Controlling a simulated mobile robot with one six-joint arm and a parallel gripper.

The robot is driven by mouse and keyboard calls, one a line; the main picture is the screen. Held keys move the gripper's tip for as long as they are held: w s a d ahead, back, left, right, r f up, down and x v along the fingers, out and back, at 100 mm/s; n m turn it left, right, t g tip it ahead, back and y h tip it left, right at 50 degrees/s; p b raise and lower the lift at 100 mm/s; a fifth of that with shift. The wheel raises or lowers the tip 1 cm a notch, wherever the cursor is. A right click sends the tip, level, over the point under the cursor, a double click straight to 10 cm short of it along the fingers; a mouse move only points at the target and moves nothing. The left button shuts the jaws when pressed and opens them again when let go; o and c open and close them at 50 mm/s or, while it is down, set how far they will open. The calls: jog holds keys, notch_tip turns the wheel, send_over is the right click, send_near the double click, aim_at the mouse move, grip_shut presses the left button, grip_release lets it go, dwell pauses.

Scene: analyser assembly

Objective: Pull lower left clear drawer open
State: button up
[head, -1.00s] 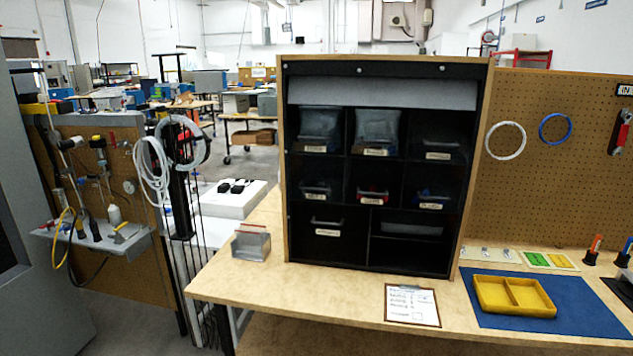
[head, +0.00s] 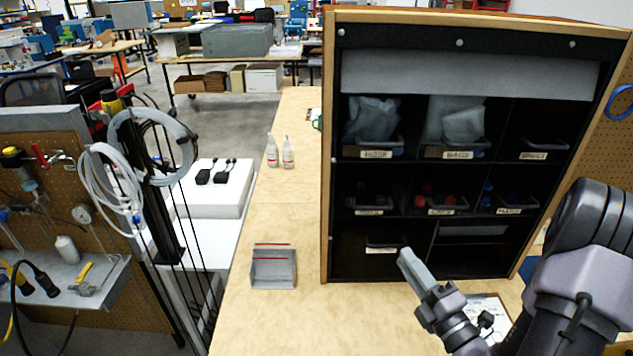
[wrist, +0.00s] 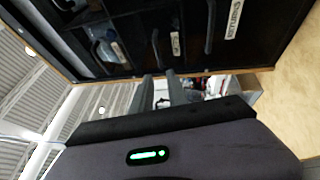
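The black cabinet (head: 460,190) stands on the wooden bench. Its lower left drawer (head: 362,263) has a clear handle and a pale label, and sits shut in its compartment. In the wrist view, turned on its side, the drawer (wrist: 255,42) shows a long handle and a label reading RETURNS. My gripper (head: 405,256) is in front of the cabinet, just right of the drawer's label in the head view. In the wrist view my gripper (wrist: 160,84) has two parted fingers with nothing between them. They appear apart from the handle.
A small grey bin (head: 273,270) stands on the bench left of the cabinet. Two white bottles (head: 280,151) stand farther back. A clipboard sheet (head: 488,310) lies in front of the cabinet, partly behind my arm. The bench left of the cabinet is mostly clear.

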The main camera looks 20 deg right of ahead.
aim_at(373, 208)
jog(key=w+r+b, duration=0.1)
jog(key=w, duration=0.4)
jog(key=w+a+r+b, duration=0.1)
jog(key=w, duration=0.4)
jog(key=w+r+b, duration=0.1)
jog(key=w+b, duration=0.1)
jog(key=w, duration=0.3)
jog(key=shift+w+a, duration=0.2)
jog(key=shift+w, duration=0.2)
grip_shut()
jog(key=shift+f, duration=0.1)
dwell(0.4)
